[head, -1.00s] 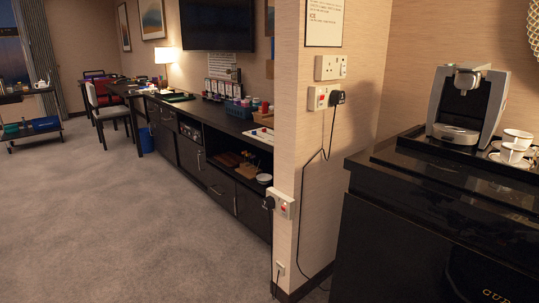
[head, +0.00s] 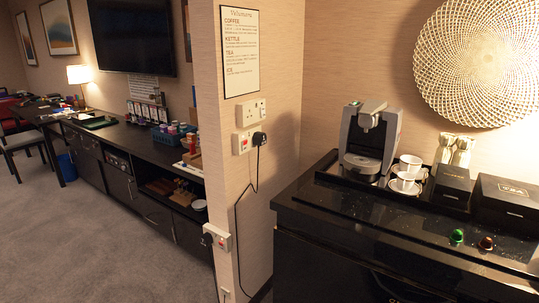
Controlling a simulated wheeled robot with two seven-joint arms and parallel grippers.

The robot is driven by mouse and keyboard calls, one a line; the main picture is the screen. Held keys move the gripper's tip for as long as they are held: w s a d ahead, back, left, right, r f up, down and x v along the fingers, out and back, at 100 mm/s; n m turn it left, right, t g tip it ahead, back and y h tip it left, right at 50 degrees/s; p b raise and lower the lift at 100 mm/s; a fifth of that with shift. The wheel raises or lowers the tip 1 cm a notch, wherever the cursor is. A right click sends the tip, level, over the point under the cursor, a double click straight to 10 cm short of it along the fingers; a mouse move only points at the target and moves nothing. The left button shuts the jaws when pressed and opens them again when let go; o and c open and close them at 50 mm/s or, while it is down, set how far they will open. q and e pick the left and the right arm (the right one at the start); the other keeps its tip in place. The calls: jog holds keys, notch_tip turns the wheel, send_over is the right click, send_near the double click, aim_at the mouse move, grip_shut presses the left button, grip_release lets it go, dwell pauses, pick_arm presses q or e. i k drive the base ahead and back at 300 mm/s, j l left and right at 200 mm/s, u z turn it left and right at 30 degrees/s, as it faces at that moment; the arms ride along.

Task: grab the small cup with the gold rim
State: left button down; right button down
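Two small white cups stand on the black counter (head: 380,219) at the right in the head view, just right of the coffee machine. The front cup (head: 403,181) sits on a white saucer. The rear cup (head: 410,163) stands right behind it. A gold rim is too small to make out clearly on either cup. Neither of my grippers shows in the head view.
The coffee machine (head: 370,140) stands left of the cups. Black boxes (head: 453,185) and a tea box (head: 508,200) stand to their right. A green capsule (head: 457,236) and a brown capsule (head: 486,243) lie near the front edge. A wall corner (head: 262,100) separates a long cabinet (head: 130,190) at left.

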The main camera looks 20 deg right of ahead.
aim_at(405, 181)
jog(key=z, duration=1.35)
jog(key=i+j+z, duration=0.1)
jog(key=j, duration=0.3)
jog(key=i+j+z, duration=0.1)
jog(key=i+j, duration=0.35)
jog(key=j, duration=0.35)
jog(key=i+z, duration=0.05)
